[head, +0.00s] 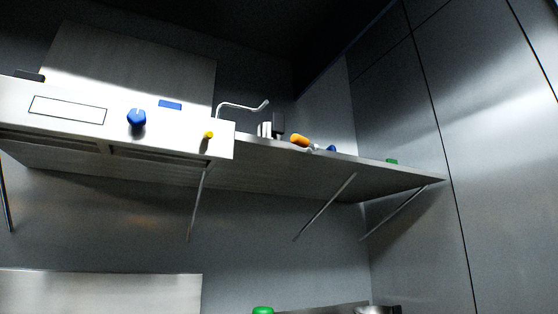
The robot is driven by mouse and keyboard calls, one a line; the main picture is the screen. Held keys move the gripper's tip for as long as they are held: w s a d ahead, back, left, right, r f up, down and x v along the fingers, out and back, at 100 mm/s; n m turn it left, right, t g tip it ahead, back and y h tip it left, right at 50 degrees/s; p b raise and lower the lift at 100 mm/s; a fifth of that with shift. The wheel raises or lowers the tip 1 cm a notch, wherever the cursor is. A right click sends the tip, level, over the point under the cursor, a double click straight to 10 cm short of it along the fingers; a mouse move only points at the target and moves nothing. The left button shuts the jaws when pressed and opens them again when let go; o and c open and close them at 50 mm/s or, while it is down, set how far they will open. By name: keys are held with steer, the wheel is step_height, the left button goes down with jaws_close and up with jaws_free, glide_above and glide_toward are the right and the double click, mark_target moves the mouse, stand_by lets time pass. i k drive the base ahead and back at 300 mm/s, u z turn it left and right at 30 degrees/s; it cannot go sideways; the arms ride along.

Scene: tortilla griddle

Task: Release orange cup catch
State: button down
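An orange rounded object (299,140) lies on the high metal shelf (275,174), right of centre in the head view. I cannot tell whether it is the orange cup, since it is small and seen from below. A pale piece sits against its right end, and a small blue object (331,148) is just beyond. No catch can be made out on it. My gripper is not in view.
A white appliance panel (65,108) with a blue knob (136,118) and a yellow knob (209,135) is at left. A bent metal rod (240,106) rises beside it. A green object (392,161) is at the shelf's right. Another green object (263,310) shows below.

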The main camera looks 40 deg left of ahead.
mark_target(296, 138)
steer(key=u, duration=0.5)
steer(key=i, duration=0.55)
steer(key=u, duration=0.5)
